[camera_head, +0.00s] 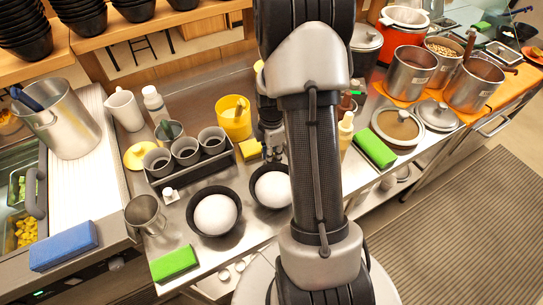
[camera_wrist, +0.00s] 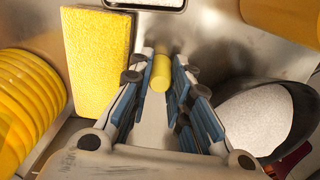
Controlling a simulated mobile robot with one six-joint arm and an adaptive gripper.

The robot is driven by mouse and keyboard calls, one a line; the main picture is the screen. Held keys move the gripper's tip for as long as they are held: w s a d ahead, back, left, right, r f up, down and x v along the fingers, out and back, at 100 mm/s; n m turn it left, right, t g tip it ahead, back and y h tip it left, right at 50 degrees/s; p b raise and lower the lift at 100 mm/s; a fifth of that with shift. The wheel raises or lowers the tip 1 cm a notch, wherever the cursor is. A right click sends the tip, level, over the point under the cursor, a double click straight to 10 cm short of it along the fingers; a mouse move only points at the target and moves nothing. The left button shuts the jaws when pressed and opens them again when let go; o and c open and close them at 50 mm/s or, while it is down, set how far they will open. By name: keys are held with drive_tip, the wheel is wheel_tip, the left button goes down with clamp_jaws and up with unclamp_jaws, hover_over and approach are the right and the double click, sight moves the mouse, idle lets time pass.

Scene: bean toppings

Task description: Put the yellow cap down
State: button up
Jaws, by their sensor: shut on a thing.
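The yellow cap (camera_wrist: 161,64) is a small yellow cylinder between my fingertips in the wrist view. My gripper (camera_wrist: 163,82) is shut on it, with blue finger pads on either side. In the head view my gripper (camera_head: 271,148) points down over the steel counter, just right of a yellow sponge and behind a black bowl. My arm covers part of that area, and I cannot make out the cap there. I cannot tell whether the cap touches the counter.
The yellow sponge (camera_wrist: 97,58) stands close left of my fingers. A black bowl with white contents (camera_wrist: 262,118) is at right. Ridged yellow discs (camera_wrist: 22,100) are at far left. A yellow container (camera_head: 233,122) and a rack of cups (camera_head: 187,158) stand nearby. Some bare counter shows between them.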

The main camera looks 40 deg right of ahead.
drive_tip(key=shift+r, duration=0.1)
drive_tip(key=shift+f, duration=0.25)
drive_tip(key=o, duration=0.4)
drive_tip(key=shift+r, duration=0.1)
